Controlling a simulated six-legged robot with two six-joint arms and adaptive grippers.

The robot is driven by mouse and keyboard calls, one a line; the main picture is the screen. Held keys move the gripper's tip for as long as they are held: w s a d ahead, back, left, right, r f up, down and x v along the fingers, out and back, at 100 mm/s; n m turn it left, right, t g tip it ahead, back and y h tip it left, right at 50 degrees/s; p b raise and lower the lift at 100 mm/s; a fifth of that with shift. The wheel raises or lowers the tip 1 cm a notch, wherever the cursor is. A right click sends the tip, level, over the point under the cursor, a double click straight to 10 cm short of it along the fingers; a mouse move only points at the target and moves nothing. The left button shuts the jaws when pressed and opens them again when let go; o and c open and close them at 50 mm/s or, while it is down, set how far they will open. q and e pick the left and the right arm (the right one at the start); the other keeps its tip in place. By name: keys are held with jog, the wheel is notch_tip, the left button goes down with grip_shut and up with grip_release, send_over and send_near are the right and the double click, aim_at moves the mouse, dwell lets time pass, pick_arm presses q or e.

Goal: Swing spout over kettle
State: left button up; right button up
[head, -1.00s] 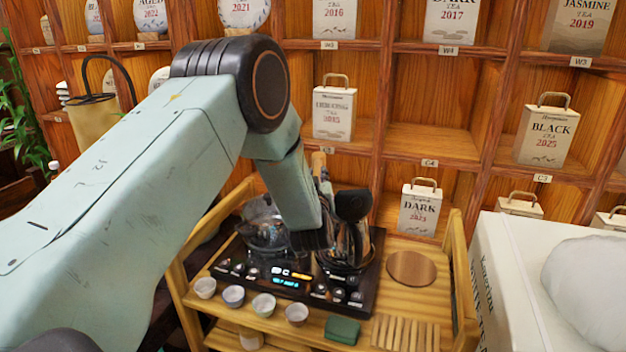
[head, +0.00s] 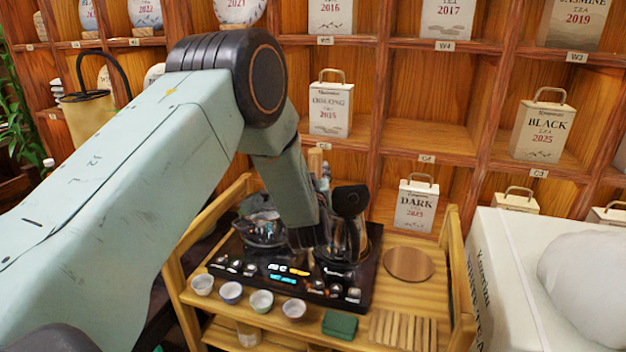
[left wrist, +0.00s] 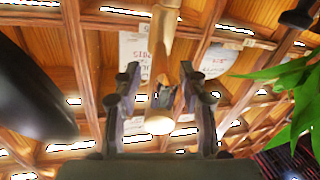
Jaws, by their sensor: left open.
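A dark kettle (head: 345,262) stands on the right side of the black tea station (head: 225,268). A clear glass pot (head: 262,228) stands on the station's left side. My left gripper (head: 323,182) is behind the lower end of its arm link, mostly hidden in the head view. In the left wrist view my left gripper (left wrist: 162,90) is open, its two dark fingers on either side of a tan wooden-looking piece (left wrist: 160,55). I cannot tell whether they touch it. I cannot make out the spout for sure. My right gripper is not in view.
Several small cups (head: 261,301) line the front of the wooden cart, beside a green block (head: 340,325). A round wooden disc (head: 408,264) lies at right. Shelves with tea boxes (head: 416,206) stand behind. A white crate (head: 500,270) is at right.

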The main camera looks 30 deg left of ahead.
pick_arm(q)
jog(key=v, duration=1.1)
jog(key=shift+s, duration=0.35)
jog(key=shift+d+r, duration=0.1)
jog(key=shift+c, duration=0.5)
